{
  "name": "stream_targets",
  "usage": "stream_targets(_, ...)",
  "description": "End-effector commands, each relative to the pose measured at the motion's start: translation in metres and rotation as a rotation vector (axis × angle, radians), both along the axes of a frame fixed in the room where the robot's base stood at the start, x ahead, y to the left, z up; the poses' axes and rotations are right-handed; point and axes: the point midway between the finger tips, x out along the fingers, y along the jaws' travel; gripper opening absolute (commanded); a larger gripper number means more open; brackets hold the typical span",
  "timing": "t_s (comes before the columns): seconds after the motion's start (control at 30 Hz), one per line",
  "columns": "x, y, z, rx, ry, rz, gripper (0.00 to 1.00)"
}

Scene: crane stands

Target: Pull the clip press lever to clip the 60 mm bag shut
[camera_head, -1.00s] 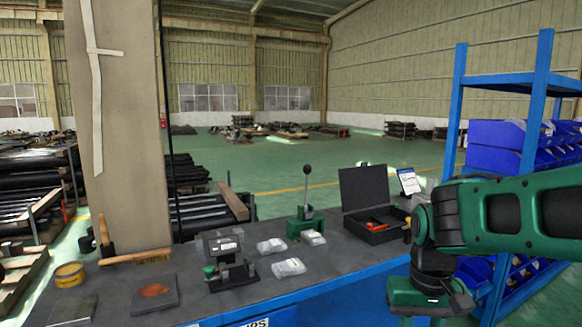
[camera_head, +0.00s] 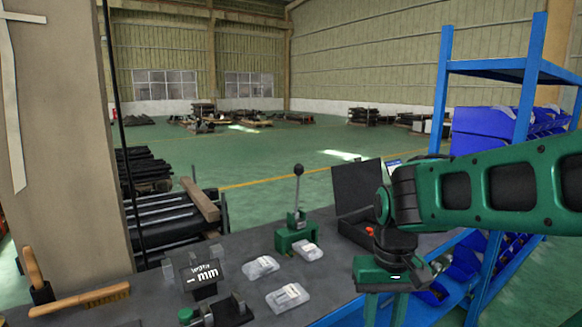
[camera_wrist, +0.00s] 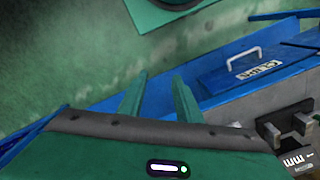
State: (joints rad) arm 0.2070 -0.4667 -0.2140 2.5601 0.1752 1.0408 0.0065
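The clip press (camera_head: 294,238) stands on the dark bench top in the head view. Its lever (camera_head: 298,195) is upright with a black ball knob on top. A clear bag (camera_head: 309,250) lies at the press's front right. Two more clear bags, one upper (camera_head: 261,267) and one lower (camera_head: 287,297), lie to its left and front. I cannot read which is 60 mm. My gripper (camera_wrist: 157,85) is open and empty in the wrist view, its two green fingers apart. In the head view it hangs low at right, away from the press. The press is not seen in the wrist view.
A gauge with an "mm" display (camera_head: 196,274) stands left of the bags. An open black case (camera_head: 360,188) is right of the press, behind my arm. A brush (camera_head: 80,302) lies at left. A blue shelf rack (camera_head: 438,80) stands at right.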

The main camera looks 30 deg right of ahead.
Motion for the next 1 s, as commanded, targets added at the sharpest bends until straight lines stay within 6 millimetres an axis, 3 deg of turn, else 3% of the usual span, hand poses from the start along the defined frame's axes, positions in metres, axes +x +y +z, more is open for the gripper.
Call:
stream_targets(0.07,0.000,0.000,0.000,0.000,0.000,0.000,0.31)
stream_targets(0.13,0.000,0.000,0.000,-0.001,-0.001,0.000,0.43)
stream_targets(0.2,-0.008,-0.002,0.005,-0.009,-0.024,0.001,0.43)
stream_targets(0.27,0.000,-0.006,0.005,-0.027,-0.048,0.000,0.43)
stream_targets(0.37,0.029,-0.021,0.005,-0.087,-0.120,0.004,0.43)
stream_targets(0.53,0.109,-0.055,0.016,-0.246,-0.343,0.016,0.43)
stream_targets(0.67,0.175,-0.075,0.038,-0.365,-0.539,0.034,0.43)
stream_targets(0.8,0.240,-0.087,0.071,-0.478,-0.759,0.058,0.43)
stream_targets(1.0,0.316,-0.083,0.130,-0.606,-1.078,0.103,0.43)
